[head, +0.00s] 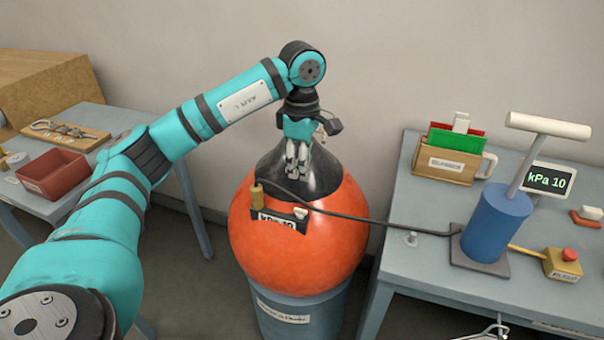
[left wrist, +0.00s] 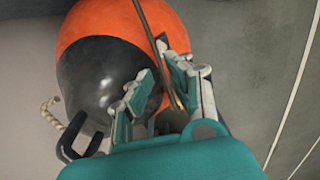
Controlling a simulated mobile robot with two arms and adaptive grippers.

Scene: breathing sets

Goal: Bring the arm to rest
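My left arm (head: 205,115), teal with dark bands, reaches in from the left and bends down over a large orange ball with a black top (head: 335,232). My left gripper (head: 297,174) points down in front of the black top. In the left wrist view its two fingers (left wrist: 158,66) stand a little apart with nothing gripped between them. The ball (left wrist: 88,32) lies beyond the fingers there, with a dark hose (left wrist: 148,25) passing close by. I cannot tell whether a finger touches the ball or hose. My right gripper is not seen.
The ball sits on a blue-grey drum (head: 300,315). The hose joins its brass fitting (head: 257,195) to a blue pump (head: 497,222) on the right table (head: 405,262). A red tray (head: 52,173) stands on the left table. A rope (left wrist: 50,112) shows in the wrist view.

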